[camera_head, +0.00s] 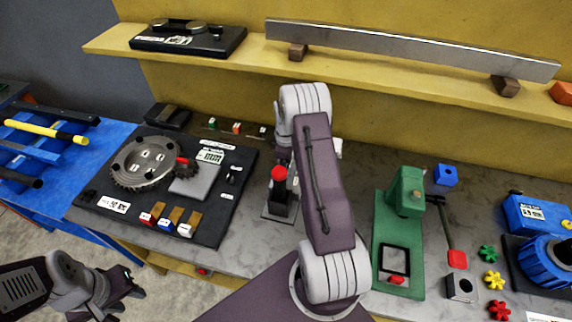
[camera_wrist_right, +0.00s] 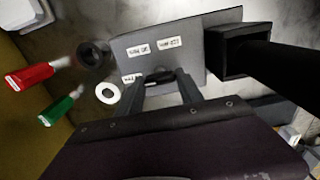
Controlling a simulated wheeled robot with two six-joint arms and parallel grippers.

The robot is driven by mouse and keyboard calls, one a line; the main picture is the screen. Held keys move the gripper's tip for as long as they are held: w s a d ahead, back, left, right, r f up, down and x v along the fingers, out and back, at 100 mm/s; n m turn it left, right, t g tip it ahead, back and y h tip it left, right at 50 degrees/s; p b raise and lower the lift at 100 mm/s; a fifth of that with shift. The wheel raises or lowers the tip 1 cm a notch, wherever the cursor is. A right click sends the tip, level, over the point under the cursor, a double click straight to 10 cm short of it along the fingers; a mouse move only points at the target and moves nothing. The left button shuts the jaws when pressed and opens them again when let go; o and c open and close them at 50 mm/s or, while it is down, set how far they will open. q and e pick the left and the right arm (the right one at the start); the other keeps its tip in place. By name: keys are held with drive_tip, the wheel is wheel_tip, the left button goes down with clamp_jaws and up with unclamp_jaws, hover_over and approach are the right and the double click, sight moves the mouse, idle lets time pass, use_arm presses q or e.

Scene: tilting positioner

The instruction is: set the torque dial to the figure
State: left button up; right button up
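In the right wrist view a grey plate (camera_wrist_right: 188,42) carries several small white labels (camera_wrist_right: 138,50), whose print I cannot read surely. A small dark round part (camera_wrist_right: 157,77), which looks like the dial, sits at the plate's near edge. My right gripper (camera_wrist_right: 160,82) has its two dark fingers apart, one on each side of this part; I see no clear contact. The dial's pointer and setting cannot be made out. In the head view my right arm hides its own gripper and the dial. My left gripper (camera_head: 125,283) hangs empty at the lower left, in front of the bench.
A black post with a red top (camera_head: 279,175) stands just left of my right arm. It is near a black panel with a gear (camera_head: 143,163). A green press (camera_head: 408,190) stands to the right. In the wrist view, red (camera_wrist_right: 30,76) and green (camera_wrist_right: 55,111) handles lie left.

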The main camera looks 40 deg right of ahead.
drive_tip(key=shift+m, duration=0.4)
drive_tip(key=m, duration=0.4)
drive_tip(key=shift+m, duration=0.4)
drive_tip(key=m, duration=0.6)
drive_tip(key=shift+b, duration=0.4)
drive_tip(key=m, duration=0.6)
drive_tip(key=shift+m, duration=0.4)
drive_tip(key=m, duration=0.5)
drive_tip(key=shift+m, duration=0.3)
drive_tip(key=o, duration=1.4)
